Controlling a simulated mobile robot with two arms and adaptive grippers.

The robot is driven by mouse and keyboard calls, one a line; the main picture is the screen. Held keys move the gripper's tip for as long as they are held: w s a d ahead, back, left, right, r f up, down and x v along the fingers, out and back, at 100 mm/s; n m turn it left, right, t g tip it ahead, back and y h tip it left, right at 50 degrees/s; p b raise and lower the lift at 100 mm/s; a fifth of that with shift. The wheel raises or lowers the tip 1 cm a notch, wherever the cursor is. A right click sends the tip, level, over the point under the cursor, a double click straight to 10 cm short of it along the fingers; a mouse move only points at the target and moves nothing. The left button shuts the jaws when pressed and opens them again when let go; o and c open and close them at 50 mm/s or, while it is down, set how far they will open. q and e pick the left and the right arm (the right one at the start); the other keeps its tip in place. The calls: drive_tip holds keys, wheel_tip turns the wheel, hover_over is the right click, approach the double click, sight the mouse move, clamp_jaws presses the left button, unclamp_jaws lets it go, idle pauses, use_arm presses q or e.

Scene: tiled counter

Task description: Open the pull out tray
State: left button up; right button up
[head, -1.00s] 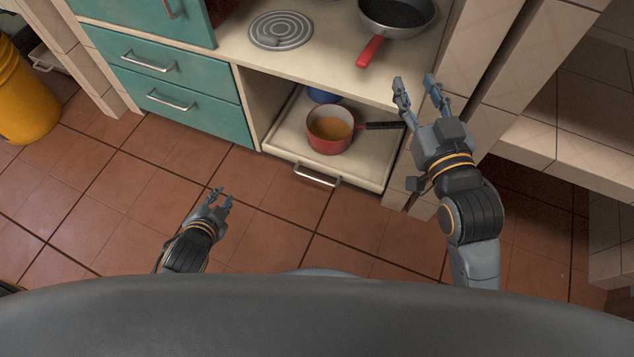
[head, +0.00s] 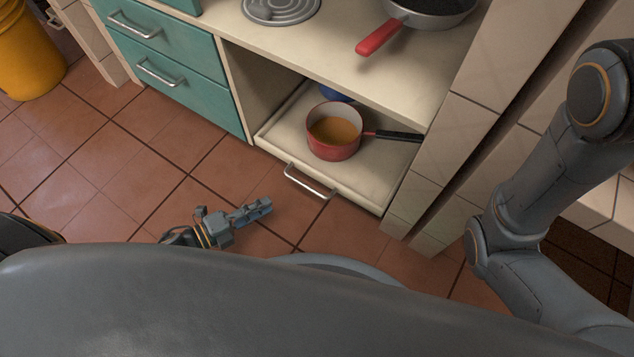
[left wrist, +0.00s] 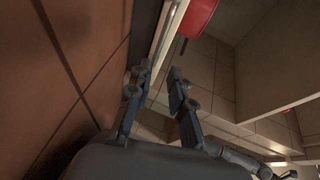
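The pull-out tray (head: 377,190) is a cream shelf low in the cabinet, with a metal bar handle (head: 308,182) on its front. A red saucepan (head: 330,147) with orange-brown contents and a dark handle stands on it. My left gripper (head: 262,209) is in front of the tray, left of and below the handle, apart from it. In the left wrist view the left gripper's fingers (left wrist: 157,78) are spread with nothing between them. The red pan (left wrist: 199,14) shows above them. My right arm is at the right of the head view; its gripper is out of frame there.
A blue item (head: 327,92) sits behind the saucepan, partly hidden. Teal drawers (head: 165,55) are to the left. A frying pan with a red handle (head: 378,37) is on the counter above. A tiled pillar (head: 452,145) borders the tray's right. The floor in front is clear.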

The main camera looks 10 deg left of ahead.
sight(306, 185)
use_arm(q)
drive_tip(key=b+x, duration=0.5)
drive_tip(key=x, duration=0.7)
drive_tip(key=shift+w+d+f+b, duration=0.15)
drive_tip(key=shift+w+d+b, duration=0.1)
drive_tip(key=shift+b, duration=0.15)
drive_tip(key=shift+w+d, duration=0.3)
drive_tip(key=shift+w, duration=0.05)
clamp_jaws()
